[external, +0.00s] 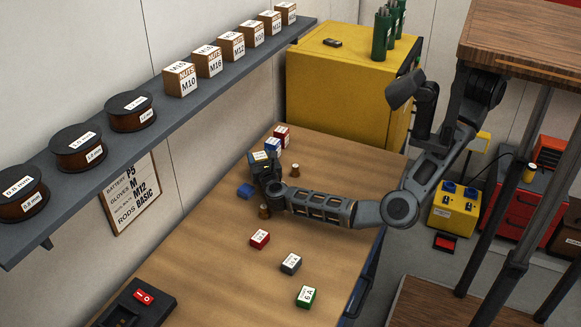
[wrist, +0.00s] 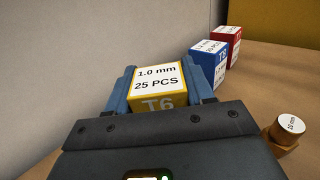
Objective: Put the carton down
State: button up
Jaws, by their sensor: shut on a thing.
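The carton (wrist: 158,80) is yellow with a white top reading "1.0 mm 25 PCS" and T6 on its near side. It sits upright between the blue fingers of my gripper (wrist: 162,88), which press on its left and right sides. In the external view my gripper (external: 262,164) is low over the far left part of the workbench (external: 200,235), near the wall. There the carton (external: 260,156) shows only as a small pale and yellow patch, mostly hidden by the gripper. I cannot tell whether its base touches the bench.
A blue carton (wrist: 210,65) and a red carton (wrist: 228,42) stand ahead to the right. A small brown cylinder (wrist: 288,130) is close on the right. Red (external: 260,239), grey (external: 291,263) and green (external: 306,296) cartons stand nearer the bench's front. A shelf (external: 215,88) overhangs the left.

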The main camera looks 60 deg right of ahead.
jog(key=shift+f+b, duration=0.4)
jog(key=shift+b, duration=0.05)
jog(key=o, duration=1.1)
jog(key=shift+r, duration=0.1)
jog(key=shift+r+p, duration=0.45)
jog(key=shift+p, duration=0.2)
jog(key=b+v, duration=0.2)
jog(key=v, duration=1)
jog(key=shift+r, duration=0.15)
